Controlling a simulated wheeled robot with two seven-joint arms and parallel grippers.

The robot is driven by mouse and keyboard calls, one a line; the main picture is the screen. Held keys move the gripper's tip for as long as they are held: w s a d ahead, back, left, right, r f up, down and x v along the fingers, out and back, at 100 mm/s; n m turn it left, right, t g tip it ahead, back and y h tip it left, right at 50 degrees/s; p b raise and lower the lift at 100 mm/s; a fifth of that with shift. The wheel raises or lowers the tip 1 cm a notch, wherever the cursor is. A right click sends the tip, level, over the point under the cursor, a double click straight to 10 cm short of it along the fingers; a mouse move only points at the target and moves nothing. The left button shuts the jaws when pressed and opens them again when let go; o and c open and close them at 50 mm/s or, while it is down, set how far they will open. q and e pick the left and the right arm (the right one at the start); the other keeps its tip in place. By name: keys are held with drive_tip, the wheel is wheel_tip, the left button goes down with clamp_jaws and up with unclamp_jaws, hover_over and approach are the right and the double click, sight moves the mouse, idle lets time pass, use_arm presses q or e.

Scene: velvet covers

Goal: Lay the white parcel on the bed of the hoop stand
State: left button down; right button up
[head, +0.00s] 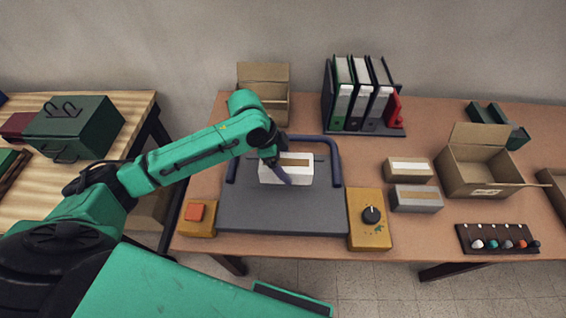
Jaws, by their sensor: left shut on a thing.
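The white parcel (302,174), with a tan band along its top, is over the back part of the grey bed of the hoop stand (270,212). The stand's dark blue hoop (334,158) rises around the parcel at the back and sides. My left gripper (282,172) is shut on the parcel and covers part of its left side. I cannot tell whether the parcel touches the bed. My right gripper is not in view.
A block with a red button (196,212) is left of the bed; a yellow block with a black knob (371,215) is right. Two small boxes (415,200), an open carton (480,180) and a binder rack (362,130) stand farther right and back.

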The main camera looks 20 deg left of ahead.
use_arm(q)
drive_tip(key=shift+a+f+b, duration=0.15)
drive_tip(key=shift+f+b, duration=0.2)
drive_tip(key=shift+f, duration=0.25)
drive_tip(key=f+b, duration=0.3)
drive_tip(key=shift+a+b, duration=0.25)
drive_tip(key=shift+b, duration=0.05)
drive_tip(key=shift+f, duration=1.5)
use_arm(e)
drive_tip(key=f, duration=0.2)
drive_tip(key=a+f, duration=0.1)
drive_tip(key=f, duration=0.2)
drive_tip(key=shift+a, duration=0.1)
use_arm(q)
unclamp_jaws()
